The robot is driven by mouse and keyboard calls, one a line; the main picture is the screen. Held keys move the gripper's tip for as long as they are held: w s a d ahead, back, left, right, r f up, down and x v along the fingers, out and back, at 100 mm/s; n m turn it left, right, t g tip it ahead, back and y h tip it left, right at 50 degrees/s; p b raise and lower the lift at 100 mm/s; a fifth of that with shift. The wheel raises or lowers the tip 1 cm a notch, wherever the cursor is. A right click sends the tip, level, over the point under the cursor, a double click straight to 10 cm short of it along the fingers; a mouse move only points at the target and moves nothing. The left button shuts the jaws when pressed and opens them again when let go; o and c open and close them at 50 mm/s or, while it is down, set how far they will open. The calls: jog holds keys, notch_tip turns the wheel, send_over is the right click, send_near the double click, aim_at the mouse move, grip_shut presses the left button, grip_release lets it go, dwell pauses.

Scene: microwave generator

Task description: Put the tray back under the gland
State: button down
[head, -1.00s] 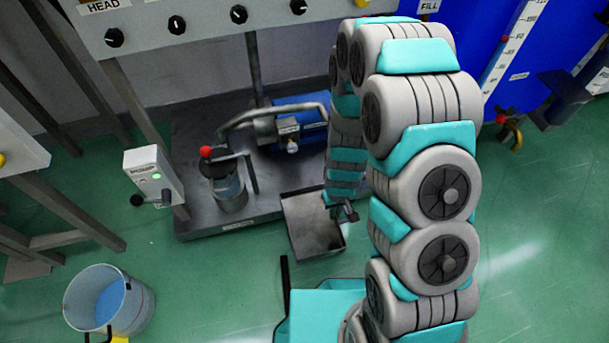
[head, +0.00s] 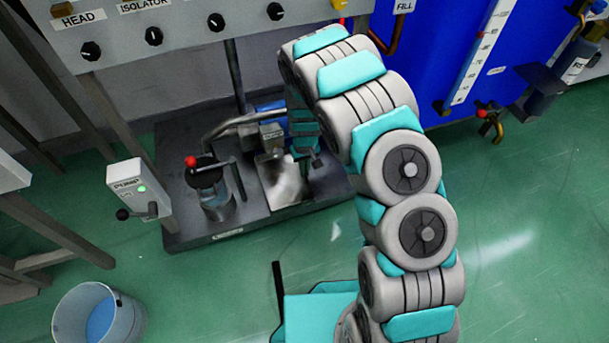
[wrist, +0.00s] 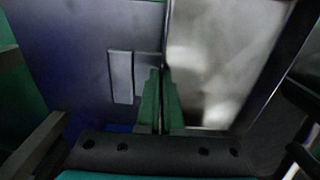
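The tray (head: 284,184) is a shallow grey metal pan in the head view. It is over the dark base plate (head: 242,215), in front of the blue pump body (head: 268,107) and close below a small grey block with a label (head: 271,136). I cannot tell which part is the gland, or whether the tray rests on the plate. My gripper (head: 312,160) is at the tray's right side, partly hidden by my arm. In the wrist view the green fingers of my gripper (wrist: 160,92) are close together on the rim of the tray (wrist: 215,65).
A red-knobbed clear vessel (head: 212,190) stands left of the tray. A pump switch box (head: 138,190) is further left. A bucket (head: 99,315) stands on the floor at lower left. A blue tank (head: 440,60) is at right.

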jog(key=shift+w+f, duration=0.1)
jog(key=shift+f, duration=1.6)
jog(key=shift+f, duration=0.15)
jog(key=c, duration=1.1)
grip_release()
notch_tip(320, 180, up, 12)
jog(key=shift+f, duration=0.1)
jog(key=shift+r, duration=0.35)
